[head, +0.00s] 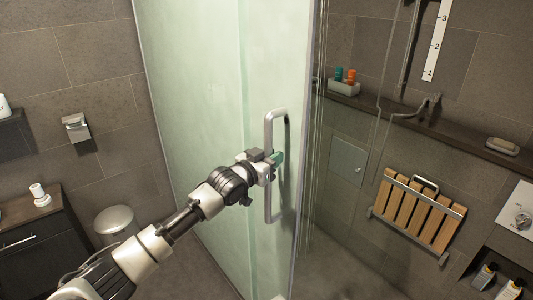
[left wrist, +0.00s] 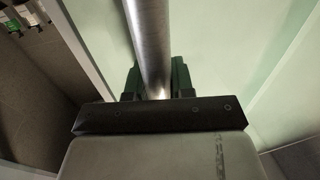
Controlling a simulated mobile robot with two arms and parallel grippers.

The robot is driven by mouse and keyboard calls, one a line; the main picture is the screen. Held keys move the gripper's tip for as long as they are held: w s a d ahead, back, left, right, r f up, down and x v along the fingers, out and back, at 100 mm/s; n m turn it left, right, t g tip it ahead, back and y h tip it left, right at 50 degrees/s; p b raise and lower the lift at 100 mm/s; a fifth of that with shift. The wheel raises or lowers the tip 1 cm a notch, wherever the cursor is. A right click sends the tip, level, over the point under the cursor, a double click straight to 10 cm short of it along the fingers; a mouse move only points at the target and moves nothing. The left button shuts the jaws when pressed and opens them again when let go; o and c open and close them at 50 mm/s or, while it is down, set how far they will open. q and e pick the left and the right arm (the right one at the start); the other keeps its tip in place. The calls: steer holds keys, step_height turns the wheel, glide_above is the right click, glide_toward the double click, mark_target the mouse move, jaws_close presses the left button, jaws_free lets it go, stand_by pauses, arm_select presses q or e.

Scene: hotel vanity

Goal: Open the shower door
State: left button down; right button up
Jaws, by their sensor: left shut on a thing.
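The shower door (head: 205,110) is a tall panel of greenish frosted glass. A gap to the right of its edge shows the shower interior. A vertical metal bar handle (head: 269,133) is mounted near that edge. My left gripper (head: 276,158) is shut on the handle at about its middle. In the left wrist view the handle (left wrist: 150,45) runs between the two dark green fingers (left wrist: 156,80). The fingertips are partly hidden behind the bar. My right gripper is not in view.
Inside the shower are a wooden slatted seat (head: 418,212), a ledge (head: 420,118) with bottles (head: 344,76) and a shower hose. Left of the door are a bin (head: 115,220), a dark cabinet (head: 35,235) and a paper holder (head: 75,127). Floor shows below the seat.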

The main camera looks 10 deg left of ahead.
arm_select(q)
steer(key=shift+w+a+r, duration=0.1)
steer(key=shift+a+r, duration=0.15)
steer(key=c, duration=1.4)
jaws_free()
steer(key=shift+w+a, duration=0.1)
steer(key=shift+o, duration=1.4)
steer(key=shift+w+a, duration=0.15)
steer(key=shift+w, duration=0.1)
steer(key=shift+o, duration=0.8)
steer(key=shift+w+a+f, duration=0.1)
steer(key=shift+w+f, duration=0.1)
steer(key=shift+w, duration=0.05)
steer(key=shift+s, duration=0.3)
steer(key=shift+s+a, duration=0.2)
steer(key=shift+s, duration=0.15)
steer(key=b+v, duration=0.2)
steer(key=v, duration=0.7)
steer(key=shift+a+b, duration=0.25)
steer(key=shift+b, duration=0.15)
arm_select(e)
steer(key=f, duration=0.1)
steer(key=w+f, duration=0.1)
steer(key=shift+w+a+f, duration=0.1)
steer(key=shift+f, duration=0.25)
arm_select(q)
steer(key=shift+s, duration=0.15)
